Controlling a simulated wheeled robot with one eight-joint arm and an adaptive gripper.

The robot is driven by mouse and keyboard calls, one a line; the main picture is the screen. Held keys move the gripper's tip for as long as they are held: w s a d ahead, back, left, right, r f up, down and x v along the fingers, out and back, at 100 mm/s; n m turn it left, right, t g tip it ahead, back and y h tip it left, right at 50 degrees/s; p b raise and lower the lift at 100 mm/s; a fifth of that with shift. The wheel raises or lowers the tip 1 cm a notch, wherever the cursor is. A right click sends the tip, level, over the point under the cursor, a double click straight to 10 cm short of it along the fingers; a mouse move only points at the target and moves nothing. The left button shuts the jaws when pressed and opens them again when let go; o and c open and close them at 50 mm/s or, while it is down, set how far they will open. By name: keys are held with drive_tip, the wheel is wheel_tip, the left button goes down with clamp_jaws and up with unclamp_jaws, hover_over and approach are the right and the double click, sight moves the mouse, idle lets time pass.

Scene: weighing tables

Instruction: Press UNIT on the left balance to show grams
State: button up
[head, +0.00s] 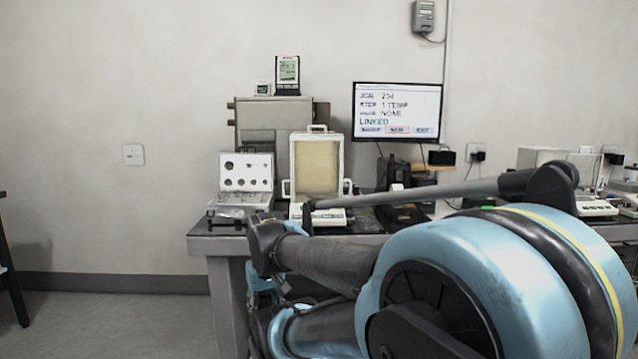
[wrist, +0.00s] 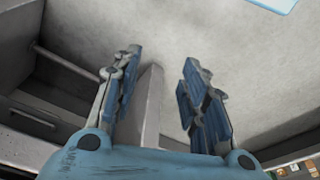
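The left balance (head: 322,216) stands on the dark table top in the head view, with a tall draft shield (head: 318,165) above it. Its low white front panel is small and partly covered by my arm, so the UNIT key and display reading cannot be made out. My gripper (wrist: 162,70) shows in the wrist view with its two blue-padded fingers apart and nothing between them. The balance is not recognisable in the wrist view. In the head view my arm hides most of the area in front of the table, and the gripper cannot be clearly picked out.
An open weight case (head: 246,172) stands left of the balance on the table (head: 215,246). A monitor (head: 397,111) hangs behind, showing "LINKED". Another balance (head: 597,207) stands far right. The wrist view shows grey surfaces beyond the fingers.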

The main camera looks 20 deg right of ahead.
clamp_jaws()
idle(1.2)
